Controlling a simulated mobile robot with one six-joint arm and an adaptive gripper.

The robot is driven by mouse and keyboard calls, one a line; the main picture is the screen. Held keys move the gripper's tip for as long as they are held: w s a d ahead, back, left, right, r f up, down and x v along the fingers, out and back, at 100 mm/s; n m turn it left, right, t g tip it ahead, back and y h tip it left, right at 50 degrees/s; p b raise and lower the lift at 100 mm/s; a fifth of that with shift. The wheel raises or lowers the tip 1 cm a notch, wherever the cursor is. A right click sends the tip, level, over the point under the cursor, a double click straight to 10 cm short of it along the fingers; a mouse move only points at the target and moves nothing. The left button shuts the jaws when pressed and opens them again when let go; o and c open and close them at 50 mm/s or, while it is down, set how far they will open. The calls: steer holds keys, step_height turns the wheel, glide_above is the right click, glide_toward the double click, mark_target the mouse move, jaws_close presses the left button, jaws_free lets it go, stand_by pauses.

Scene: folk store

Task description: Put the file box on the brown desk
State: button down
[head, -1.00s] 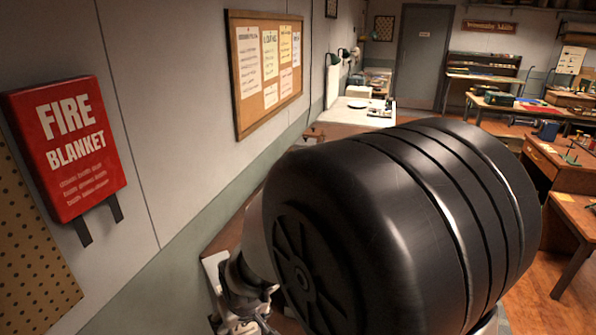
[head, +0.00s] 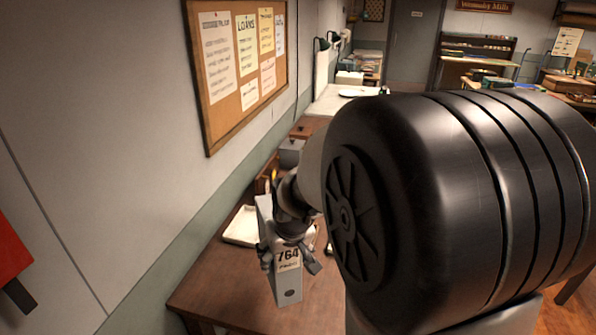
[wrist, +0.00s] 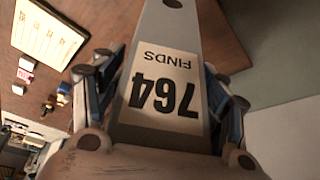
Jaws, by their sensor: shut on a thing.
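In the wrist view the file box (wrist: 165,90) fills the middle, label upside down, between the fingers of my gripper (wrist: 163,100). My own dark arm link hides the desk's right part in the head view.
A small grey box (head: 291,152) stands farther back. A corkboard (head: 245,65) hangs on the wall above. The desk's front-left top looks bare.

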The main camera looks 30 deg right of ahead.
steer(key=s+d+r+m+p, duration=0.15)
steer(key=s+d+r, duration=0.25)
steer(key=d+r, duration=0.5)
step_height(320, 180, down, 22)
steer(key=d+h+b, duration=0.1)
steer(key=d+b, duration=0.1)
steer(key=b, duration=0.4)
steer(key=shift+d+m+b, duration=0.15)
steer(key=shift+m+b, duration=0.25)
steer(key=shift+m, duration=0.05)
steer(key=shift+c, duration=1.2)
jaws_free()
steer(key=shift+s+f, duration=0.1)
steer(key=shift+s, duration=0.05)
steer(key=p+v, duration=0.4)
steer(key=v, duration=0.8)
